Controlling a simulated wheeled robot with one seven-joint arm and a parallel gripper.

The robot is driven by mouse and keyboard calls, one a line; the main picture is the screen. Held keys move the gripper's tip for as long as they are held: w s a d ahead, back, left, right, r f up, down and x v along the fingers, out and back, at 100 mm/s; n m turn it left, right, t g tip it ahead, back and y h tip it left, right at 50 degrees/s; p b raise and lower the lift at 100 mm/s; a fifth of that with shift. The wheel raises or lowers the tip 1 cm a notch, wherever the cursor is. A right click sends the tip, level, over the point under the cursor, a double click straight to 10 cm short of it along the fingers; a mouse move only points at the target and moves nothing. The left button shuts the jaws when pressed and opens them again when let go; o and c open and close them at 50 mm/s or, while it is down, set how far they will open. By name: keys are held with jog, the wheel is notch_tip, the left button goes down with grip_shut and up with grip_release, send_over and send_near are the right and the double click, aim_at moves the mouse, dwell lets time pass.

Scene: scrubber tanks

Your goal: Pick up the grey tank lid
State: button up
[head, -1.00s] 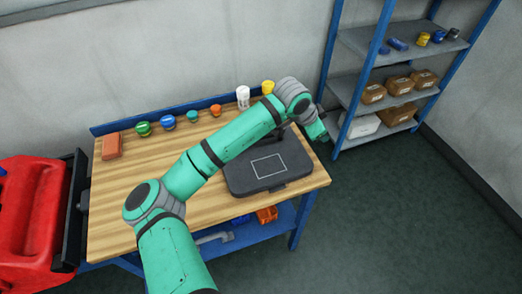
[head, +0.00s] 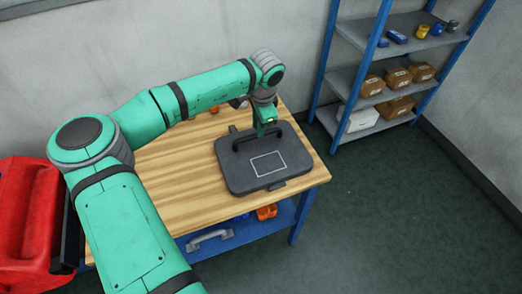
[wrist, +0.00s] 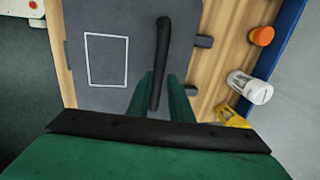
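The grey tank lid (head: 237,176) lies flat on the wooden workbench, a dark rectangular plate with a pale outlined rectangle and a raised black bar handle (head: 243,143). It also fills much of the wrist view (wrist: 88,90), with its handle (wrist: 161,50) running upright in the picture. My gripper (head: 263,134) points down at the handle. The lid shows no clear lift from the bench.
An orange cap (wrist: 262,36), a white bottle (wrist: 250,88) and a yellow item (wrist: 233,117) stand along the bench's back edge, close to the lid. A shelf rack (head: 368,73) with boxes stands to the right. A red machine (head: 28,205) is at the left. Floor at the right is clear.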

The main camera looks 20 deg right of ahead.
aim_at(261, 146)
jog(key=shift+w+d+f, duration=0.1)
jog(key=shift+w+f, duration=0.1)
jog(key=shift+f, duration=0.8)
jog(key=shift+w+a+f, duration=0.1)
jog(key=shift+w+f, duration=0.05)
jog(key=shift+f, duration=0.8)
jog(key=shift+w+d+f, duration=0.1)
jog(key=shift+w+f, duration=0.1)
jog(key=shift+f, duration=0.8)
jog(key=shift+r, duration=0.1)
grip_shut()
